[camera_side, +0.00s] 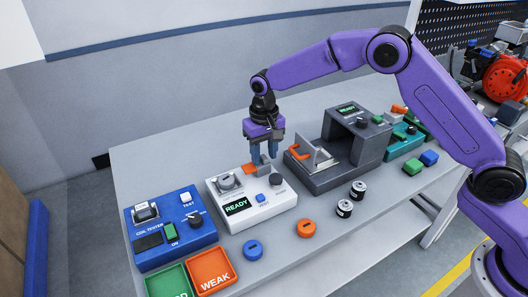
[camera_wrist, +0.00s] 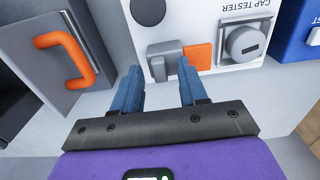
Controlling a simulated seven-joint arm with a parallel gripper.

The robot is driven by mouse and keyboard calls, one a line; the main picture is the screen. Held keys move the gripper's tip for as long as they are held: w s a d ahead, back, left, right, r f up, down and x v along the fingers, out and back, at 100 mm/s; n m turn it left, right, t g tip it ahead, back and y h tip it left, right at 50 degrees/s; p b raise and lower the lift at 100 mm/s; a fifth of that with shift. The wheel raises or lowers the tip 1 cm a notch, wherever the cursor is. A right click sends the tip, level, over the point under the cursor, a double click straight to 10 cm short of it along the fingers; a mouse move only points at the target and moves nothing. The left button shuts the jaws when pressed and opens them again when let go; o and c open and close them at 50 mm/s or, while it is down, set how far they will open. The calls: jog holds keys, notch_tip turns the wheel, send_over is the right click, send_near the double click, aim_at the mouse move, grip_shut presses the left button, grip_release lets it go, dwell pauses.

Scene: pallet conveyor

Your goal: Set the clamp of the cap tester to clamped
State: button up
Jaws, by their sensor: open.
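The cap tester (camera_side: 238,213) is a white box with a green READY display (camera_side: 237,207), a dark knob and a blue button. Its round socket (camera_wrist: 243,42) has a disc-shaped part in it. The grey clamp lever (camera_wrist: 165,58) is beside an orange patch (camera_wrist: 198,57), at the tester's edge nearest my gripper in the wrist view. My gripper (camera_wrist: 158,66) is open and empty, its blue fingers pointing at the lever. The lever shows just beyond and between the fingertips; I cannot tell if they touch. In the side view my gripper (camera_side: 264,150) hangs over the tester's back edge, partly hiding the lever.
A dark grey machine (camera_side: 357,140) with an orange handle (camera_side: 298,152) stands close to the right. A blue tester (camera_side: 170,240) is at left.

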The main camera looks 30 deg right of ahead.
aim_at(251, 166)
grip_shut()
jog(key=shift+a, duration=2)
grip_release()
jog(key=shift+a, duration=0.1)
